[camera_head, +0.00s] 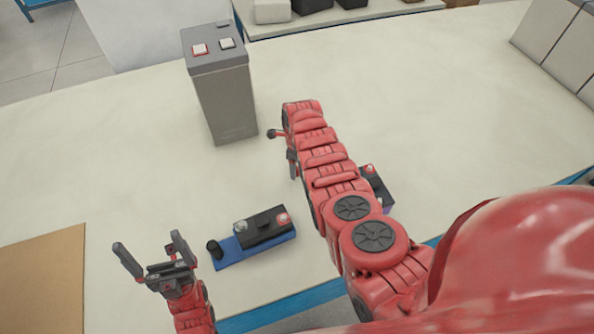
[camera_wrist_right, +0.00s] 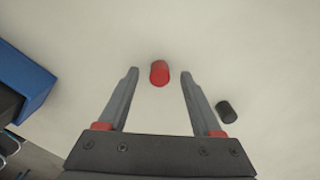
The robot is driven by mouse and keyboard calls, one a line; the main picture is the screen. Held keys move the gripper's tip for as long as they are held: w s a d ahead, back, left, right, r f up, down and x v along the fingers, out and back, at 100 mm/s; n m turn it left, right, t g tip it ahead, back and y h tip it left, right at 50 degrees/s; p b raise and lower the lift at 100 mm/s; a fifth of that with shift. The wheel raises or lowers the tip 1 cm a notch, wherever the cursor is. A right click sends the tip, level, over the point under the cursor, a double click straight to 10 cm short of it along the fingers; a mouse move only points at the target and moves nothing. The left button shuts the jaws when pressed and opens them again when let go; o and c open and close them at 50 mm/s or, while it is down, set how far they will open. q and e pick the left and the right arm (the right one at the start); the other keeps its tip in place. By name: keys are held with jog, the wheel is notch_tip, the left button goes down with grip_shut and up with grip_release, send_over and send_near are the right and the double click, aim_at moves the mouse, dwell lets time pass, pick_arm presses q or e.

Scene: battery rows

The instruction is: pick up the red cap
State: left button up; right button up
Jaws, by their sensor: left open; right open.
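The red cap (camera_wrist_right: 159,73) lies on the pale tabletop in the right wrist view. It is between the fingertips of my right gripper (camera_wrist_right: 159,76), with a gap on each side. That gripper is open and empty; I cannot tell its height above the cap. In the head view, my right gripper (camera_head: 280,146) shows only partly beside its red arm, and I do not see the red cap there. My left gripper (camera_head: 147,242) is open and empty, left of the blue tray.
A black cap (camera_wrist_right: 226,111) lies right of my right gripper. A black battery (camera_head: 263,226) sits on a blue tray (camera_head: 230,254). Another battery (camera_head: 376,184) is partly behind my right arm. A tall grey battery (camera_head: 222,95) stands behind. A brown board (camera_head: 45,285) lies left.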

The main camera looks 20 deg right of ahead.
jog(key=shift+c, duration=0.2)
grip_shut()
jog(key=shift+r, duration=0.2)
